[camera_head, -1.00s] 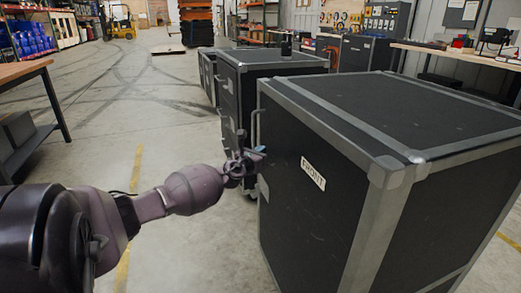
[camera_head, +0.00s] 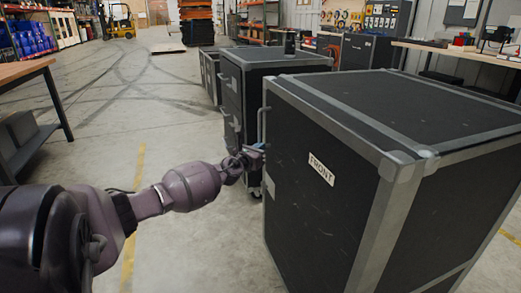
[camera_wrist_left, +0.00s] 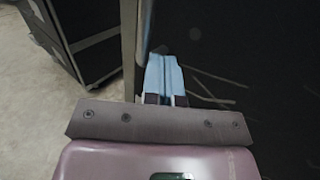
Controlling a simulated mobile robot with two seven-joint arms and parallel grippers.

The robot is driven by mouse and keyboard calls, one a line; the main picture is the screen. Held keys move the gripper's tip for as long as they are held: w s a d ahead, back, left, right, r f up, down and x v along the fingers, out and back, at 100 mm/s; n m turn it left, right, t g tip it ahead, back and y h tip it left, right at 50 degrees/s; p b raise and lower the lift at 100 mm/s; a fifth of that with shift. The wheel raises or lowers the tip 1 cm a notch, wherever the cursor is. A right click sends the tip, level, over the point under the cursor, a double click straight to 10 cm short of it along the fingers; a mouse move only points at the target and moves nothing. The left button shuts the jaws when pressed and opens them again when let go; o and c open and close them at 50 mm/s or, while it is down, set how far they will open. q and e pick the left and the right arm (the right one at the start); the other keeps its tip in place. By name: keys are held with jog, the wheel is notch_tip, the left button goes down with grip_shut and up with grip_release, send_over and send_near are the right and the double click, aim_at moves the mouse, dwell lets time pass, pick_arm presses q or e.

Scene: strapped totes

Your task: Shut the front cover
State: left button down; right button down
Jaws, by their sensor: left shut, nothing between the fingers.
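The large black case (camera_head: 405,113) with grey metal edges stands at the right in the head view. Its front cover (camera_head: 322,205) is the black face with the white FRONT label (camera_head: 321,169). It looks nearly flush with the case; I cannot tell if a gap remains. My left gripper (camera_head: 257,149) is shut and empty at the cover's far left edge, near a grey upright bar (camera_head: 262,124). In the left wrist view its blue fingertips (camera_wrist_left: 164,76) are together, close to a dark scuffed panel (camera_wrist_left: 240,60); contact is unclear. My right gripper is out of view.
A second black case (camera_head: 268,56) with a dark object on top stands behind, and it shows at upper left in the wrist view (camera_wrist_left: 95,40). A workbench (camera_head: 30,70) stands at the left. Open concrete floor lies between the bench and cases.

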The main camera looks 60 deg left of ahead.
pick_arm(q)
jog(key=s+a, duration=0.3)
jog(key=s, duration=0.7)
jog(key=shift+s+f+b, duration=0.35)
jog(key=shift+f+b, duration=0.05)
jog(key=shift+d+f, duration=0.1)
